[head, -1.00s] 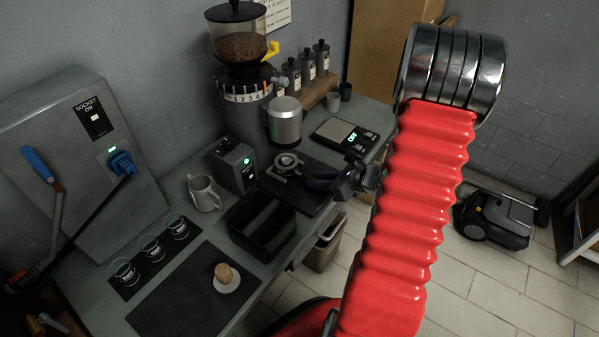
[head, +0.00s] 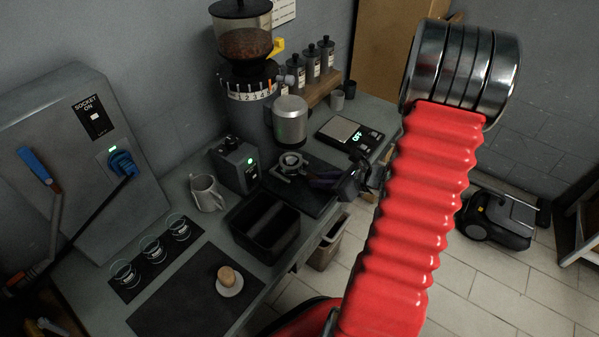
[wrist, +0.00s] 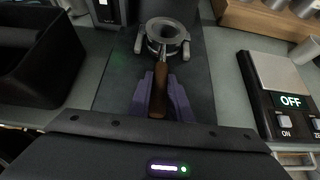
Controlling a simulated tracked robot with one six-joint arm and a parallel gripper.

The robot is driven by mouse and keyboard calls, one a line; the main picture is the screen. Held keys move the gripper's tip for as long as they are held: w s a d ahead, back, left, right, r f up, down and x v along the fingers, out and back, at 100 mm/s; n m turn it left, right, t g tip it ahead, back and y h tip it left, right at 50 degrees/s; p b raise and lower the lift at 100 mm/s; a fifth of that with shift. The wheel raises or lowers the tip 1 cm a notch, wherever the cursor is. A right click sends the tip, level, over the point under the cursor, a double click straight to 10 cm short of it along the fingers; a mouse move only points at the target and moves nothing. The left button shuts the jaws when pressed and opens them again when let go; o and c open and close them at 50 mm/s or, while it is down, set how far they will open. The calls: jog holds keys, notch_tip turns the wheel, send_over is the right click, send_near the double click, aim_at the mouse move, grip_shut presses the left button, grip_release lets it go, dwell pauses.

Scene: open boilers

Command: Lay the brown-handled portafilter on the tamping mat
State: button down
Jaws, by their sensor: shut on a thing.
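The brown-handled portafilter (wrist: 160,75) shows in the wrist view with its metal ring and basket pointing away from me. In the head view its ring (head: 290,163) is over the dark tamping mat (head: 312,205). The mat also shows in the wrist view (wrist: 112,85), under and around the portafilter. My gripper (wrist: 162,92) has its purple fingers shut on the brown handle, one on each side. In the head view my gripper (head: 330,180) is partly hidden by its own wrist. I cannot tell whether the portafilter touches the mat or hangs just above it.
A black knock box (head: 265,228) stands left of the mat. A scale (head: 350,133) reading OFF lies to the right. The grinder (head: 243,70), a steel canister (head: 290,120) and a control box (head: 235,165) stand behind. A steel jug (head: 206,193) is further left.

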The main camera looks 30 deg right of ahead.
jog(key=shift+s+a, duration=0.15)
jog(key=shift+s, duration=0.25)
jog(key=shift+r, duration=0.55)
jog(key=shift+d, duration=0.2)
jog(key=s+d, duration=0.3)
jog(key=s, duration=0.7)
jog(key=shift+d, duration=0.25)
dwell(0.9)
jog(key=shift+s+r, duration=0.1)
jog(key=c, duration=2.2)
grip_release()
grip_shut()
